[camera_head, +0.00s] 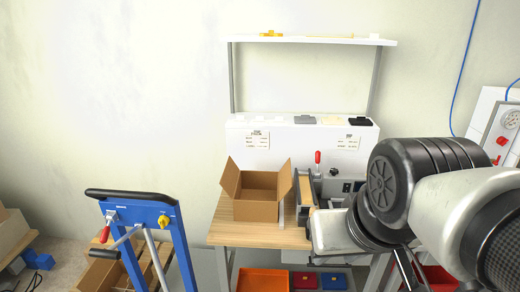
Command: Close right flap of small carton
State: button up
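The small carton (256,210) is a brown cardboard box standing upright and open on the wooden tabletop. Its right flap (285,178) stands up, leaning outward to the right. Its left flap (231,178) also stands up, leaning outward. The carton's inside shows between them. My arm (410,185) reaches in from the right, and its pale far end (335,230) is low at the right of the carton, apart from it in the picture. My gripper's fingers cannot be made out clearly, so their opening is unclear.
A machine with a red-knobbed lever (318,158) stands close right of the carton. A white ledge (283,130) with small trays is behind. A blue-framed cart (178,240) stands at left. An orange bin (262,279) sits below the wooden table (225,233). Air above the carton is clear.

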aim_at(285, 178)
jog(key=l+u, duration=0.15)
jog(key=l, duration=0.25)
jog(key=k+l+u, duration=0.15)
jog(key=l, duration=0.25)
jog(key=l+u, duration=0.15)
jog(key=l, duration=0.25)
jog(key=k+l+u, duration=0.15)
jog(key=l, duration=0.25)
jog(key=k+l+u, duration=0.2)
jog(key=l, duration=0.15)
jog(key=i, duration=0.1)
